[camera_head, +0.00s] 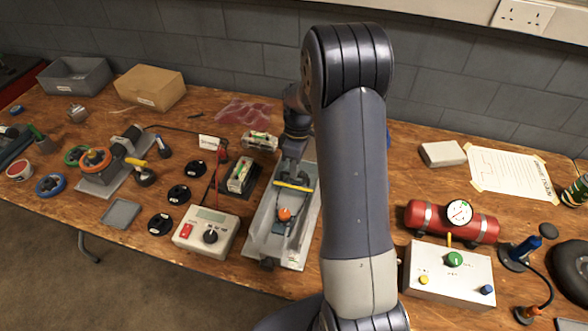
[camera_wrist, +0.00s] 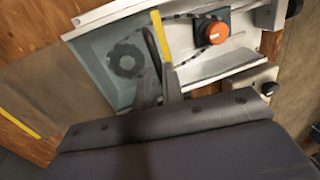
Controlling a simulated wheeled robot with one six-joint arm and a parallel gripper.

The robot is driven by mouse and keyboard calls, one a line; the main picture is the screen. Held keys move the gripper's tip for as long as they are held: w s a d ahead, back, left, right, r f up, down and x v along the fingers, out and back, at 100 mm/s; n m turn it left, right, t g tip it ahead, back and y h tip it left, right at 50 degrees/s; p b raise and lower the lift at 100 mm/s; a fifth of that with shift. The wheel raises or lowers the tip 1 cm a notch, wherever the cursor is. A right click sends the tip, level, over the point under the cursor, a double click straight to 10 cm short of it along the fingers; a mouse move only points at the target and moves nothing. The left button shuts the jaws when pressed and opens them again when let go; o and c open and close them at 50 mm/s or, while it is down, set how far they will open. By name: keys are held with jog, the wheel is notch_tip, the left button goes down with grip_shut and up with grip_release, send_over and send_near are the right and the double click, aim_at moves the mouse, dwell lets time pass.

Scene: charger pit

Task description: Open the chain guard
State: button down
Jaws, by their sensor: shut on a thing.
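The chain drive unit is a long, pale grey tray (camera_head: 256,236) on the bench. The wrist view shows a dark sprocket (camera_wrist: 127,58) and a run of chain inside it. An orange knob (camera_head: 285,213) stands on a dark block in the tray; it also shows in the wrist view (camera_wrist: 215,33). A yellow bar (camera_head: 294,187) crosses the tray. My gripper (camera_wrist: 161,82) is shut at the bar's near end, and the bar (camera_wrist: 160,38) sticks out beyond the fingers. The fingers hide the grip. How far the guard is open is unclear.
A white control box (camera_head: 450,274) and a red cylinder (camera_head: 451,222) stand to the right, beyond my arm. A brownish panel (camera_wrist: 50,85) shows in the wrist view. My arm hides the bench's middle.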

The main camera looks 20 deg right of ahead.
jog(key=c, duration=1.5)
grip_release()
jog(key=shift+r, duration=0.15)
jog(key=r, duration=0.3)
jog(key=w+r, duration=0.1)
jog(key=r, duration=0.3)
jog(key=d+r, duration=0.1)
jog(key=r, duration=0.2)
jog(key=shift+w+d+r, duration=0.1)
jog(key=shift+w+r, duration=0.05)
jog(key=shift+w, duration=0.2)
